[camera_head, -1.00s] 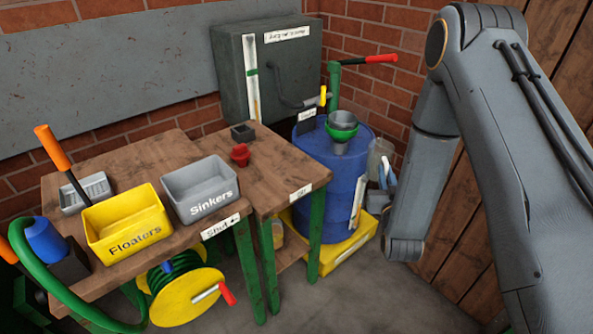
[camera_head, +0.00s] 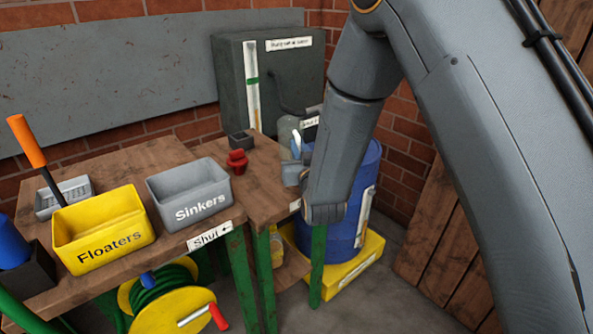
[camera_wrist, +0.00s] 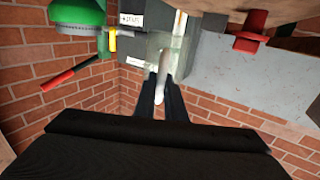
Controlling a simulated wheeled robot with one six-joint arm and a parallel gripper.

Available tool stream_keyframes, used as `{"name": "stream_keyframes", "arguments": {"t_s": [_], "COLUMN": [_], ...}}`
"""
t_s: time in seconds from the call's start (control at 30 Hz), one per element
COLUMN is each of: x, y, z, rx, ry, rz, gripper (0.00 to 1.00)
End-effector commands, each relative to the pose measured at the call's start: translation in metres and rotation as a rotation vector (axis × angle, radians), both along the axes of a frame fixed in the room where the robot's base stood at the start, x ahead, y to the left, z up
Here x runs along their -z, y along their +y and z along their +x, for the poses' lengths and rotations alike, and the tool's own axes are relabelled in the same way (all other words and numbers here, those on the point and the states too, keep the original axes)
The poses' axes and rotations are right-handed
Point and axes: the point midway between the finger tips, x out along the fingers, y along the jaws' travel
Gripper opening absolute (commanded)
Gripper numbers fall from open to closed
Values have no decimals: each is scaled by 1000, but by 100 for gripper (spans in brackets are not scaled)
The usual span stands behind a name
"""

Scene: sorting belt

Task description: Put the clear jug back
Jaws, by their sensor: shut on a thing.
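The clear jug (camera_head: 287,127) is a see-through vessel with a white handle. It is held up in front of the grey cabinet, over the right end of the bench, with the blue drum behind to its right. My gripper (camera_head: 294,155) is shut on the jug's handle; my arm partly hides this grip. In the wrist view, a white strip that looks like the handle (camera_wrist: 161,78) sits between my two dark fingers (camera_wrist: 161,95). The jug's clear body is hard to make out there. The jug looks clear of the bench top, but the exact gap cannot be told.
A red knob-like part (camera_head: 237,162) and a small dark box (camera_head: 241,140) are on the bench (camera_head: 262,195). A grey Sinkers bin (camera_head: 190,190) and yellow Floaters bin (camera_head: 103,230) stand left. The blue drum (camera_head: 368,195) is partly hidden by my arm.

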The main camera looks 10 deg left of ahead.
Motion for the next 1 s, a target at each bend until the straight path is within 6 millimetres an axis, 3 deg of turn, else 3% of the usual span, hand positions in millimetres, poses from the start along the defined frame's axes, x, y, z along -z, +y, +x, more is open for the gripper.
{"name": "stream_keyframes", "arguments": {"t_s": [0.53, 1.0], "x": [61, 69], "y": [-1, -1], "z": [0, 0], "rx": [1, 1], "ry": [0, -1], "rz": [1, 2], "gripper": [0, 0]}}
